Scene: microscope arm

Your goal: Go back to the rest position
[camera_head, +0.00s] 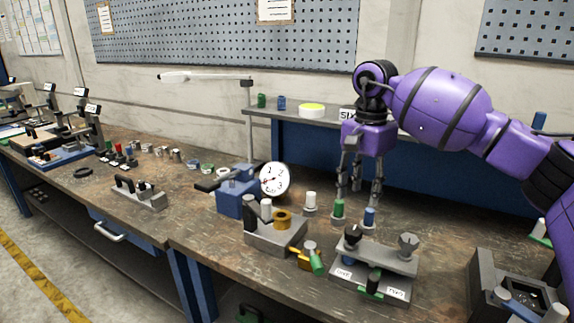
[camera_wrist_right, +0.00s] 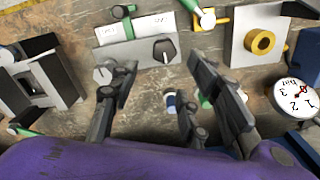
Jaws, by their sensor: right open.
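My right gripper (camera_head: 358,194) points down over the back right of the workbench, its fingers spread with nothing held between them. Its fingers also show in the wrist view (camera_wrist_right: 165,85), apart. In the head view a green cylinder (camera_head: 338,209) and a blue cylinder (camera_head: 369,216) stand just below and around the fingertips; I cannot tell whether any finger touches them. The blue cylinder (camera_wrist_right: 171,99) shows between the fingers in the wrist view. My purple right arm reaches in from the right. My left gripper is in neither view.
A grey fixture with knobs (camera_head: 375,265) stands in front of the gripper. A dial gauge (camera_head: 274,180), a grey block with a brass ring (camera_head: 275,238) and a white-topped piece (camera_head: 310,202) stand to its left. A raised shelf (camera_head: 300,118) lies behind. A dark fixture (camera_head: 515,290) stands at front right.

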